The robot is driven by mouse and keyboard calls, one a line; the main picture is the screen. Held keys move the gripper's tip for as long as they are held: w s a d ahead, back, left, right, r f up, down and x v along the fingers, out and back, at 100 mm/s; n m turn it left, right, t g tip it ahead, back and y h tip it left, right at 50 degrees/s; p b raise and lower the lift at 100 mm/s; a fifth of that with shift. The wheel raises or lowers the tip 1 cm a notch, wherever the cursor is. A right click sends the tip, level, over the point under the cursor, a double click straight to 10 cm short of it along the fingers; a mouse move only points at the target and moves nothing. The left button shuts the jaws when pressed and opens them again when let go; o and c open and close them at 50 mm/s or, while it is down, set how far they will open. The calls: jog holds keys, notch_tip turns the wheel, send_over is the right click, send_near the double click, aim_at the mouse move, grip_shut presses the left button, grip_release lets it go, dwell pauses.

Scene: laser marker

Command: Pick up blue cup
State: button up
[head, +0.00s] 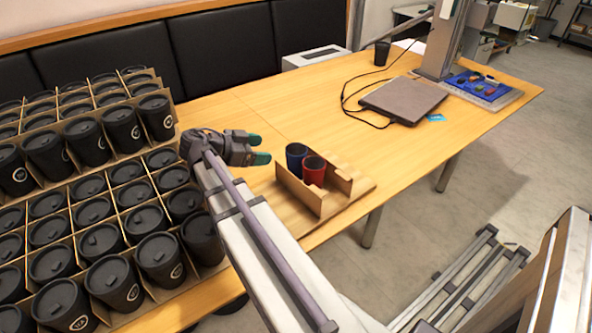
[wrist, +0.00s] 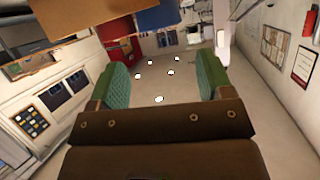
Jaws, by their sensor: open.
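The blue cup (head: 296,154), with a dark lid, stands upright in a small wooden holder (head: 298,197) on the table. The red cup (head: 314,171) stands right beside it, nearer to the camera. My gripper (head: 257,148) is to the left of the blue cup, with its green-padded fingers apart and pointing toward it. There is a gap between the fingertips and the cup. In the wrist view, my gripper (wrist: 162,82) is open with nothing between the pads. A blue shape and a red shape show at the top edge there; I cannot tell for sure what they are.
Crates of black lidded cups (head: 103,240) fill the left side, close to my arm. A closed laptop (head: 403,98), a black cup (head: 382,53) and a blue tray (head: 482,88) with small items are at the far right. The table (head: 270,100) is clear behind the holder.

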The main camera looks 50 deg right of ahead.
aim_at(286, 152)
jog(key=b+x, duration=0.3)
jog(key=x, duration=0.6)
jog(key=shift+s+d+f, duration=0.2)
jog(key=shift+f, duration=0.1)
jog(key=shift+d, duration=0.1)
jog(key=shift+r, duration=0.1)
jog(key=shift+c, duration=1.4)
